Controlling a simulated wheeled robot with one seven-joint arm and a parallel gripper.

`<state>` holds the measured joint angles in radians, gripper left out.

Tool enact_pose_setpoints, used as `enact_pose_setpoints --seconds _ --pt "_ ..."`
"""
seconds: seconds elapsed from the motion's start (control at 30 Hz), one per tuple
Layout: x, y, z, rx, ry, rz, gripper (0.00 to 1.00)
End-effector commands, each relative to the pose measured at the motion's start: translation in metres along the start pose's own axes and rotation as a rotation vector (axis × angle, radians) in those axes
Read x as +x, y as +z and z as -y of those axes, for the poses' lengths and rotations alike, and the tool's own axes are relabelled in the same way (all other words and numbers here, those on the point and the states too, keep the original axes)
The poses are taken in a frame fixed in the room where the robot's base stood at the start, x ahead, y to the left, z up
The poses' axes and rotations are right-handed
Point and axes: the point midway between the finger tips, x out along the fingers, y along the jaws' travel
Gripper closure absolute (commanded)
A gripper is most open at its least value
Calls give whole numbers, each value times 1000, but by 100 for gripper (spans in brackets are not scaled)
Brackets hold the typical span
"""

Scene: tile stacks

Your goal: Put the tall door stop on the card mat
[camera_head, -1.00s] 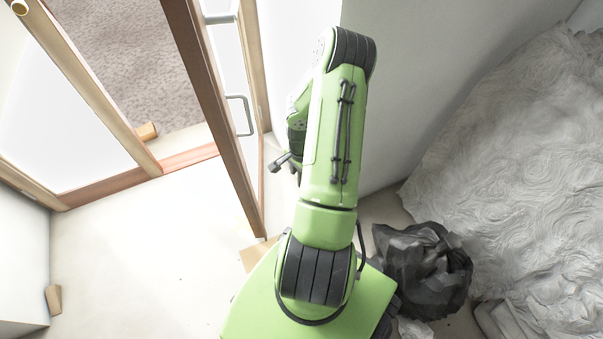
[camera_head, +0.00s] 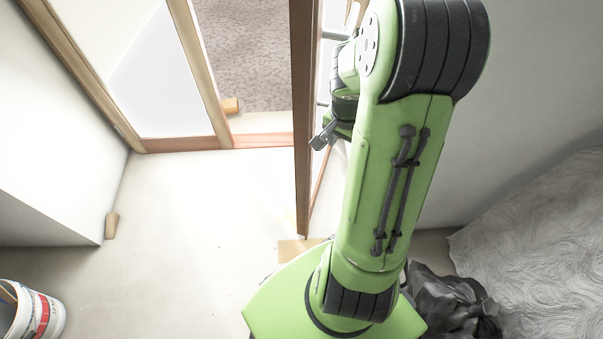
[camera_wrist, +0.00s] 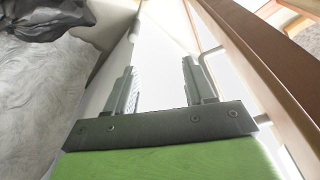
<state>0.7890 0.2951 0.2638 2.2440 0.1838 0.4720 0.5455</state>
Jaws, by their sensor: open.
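A small tan wooden block (camera_head: 111,226) stands on the floor against the end of the left wall in the head view. Another tan block (camera_head: 231,105) is by the doorway, at the edge of the grey carpet. I cannot tell for sure which is the tall door stop. A flat tan piece (camera_head: 297,250), possibly the card mat, lies on the floor by the door's foot, partly hidden by my green base. My gripper (camera_wrist: 158,85) is open and empty in the wrist view, beside the open door and away from both blocks.
The wood-framed open door (camera_head: 301,120) stands close left of my arm. A white bucket (camera_head: 46,312) is at the lower left. A black bag (camera_head: 450,300) and crumpled whitish sheeting (camera_head: 535,225) lie on the right. The pale floor at centre left is clear.

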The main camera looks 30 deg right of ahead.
Motion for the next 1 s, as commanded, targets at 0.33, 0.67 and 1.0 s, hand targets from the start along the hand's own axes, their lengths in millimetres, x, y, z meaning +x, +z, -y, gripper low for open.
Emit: enact_pose_setpoints --seconds 0.33,0.67,1.0 --pt "-171 149 13 -853 -253 -233 46" --pt "-193 196 -14 -1134 -373 -286 46" --pt "-222 190 -14 -1128 -372 -288 46"
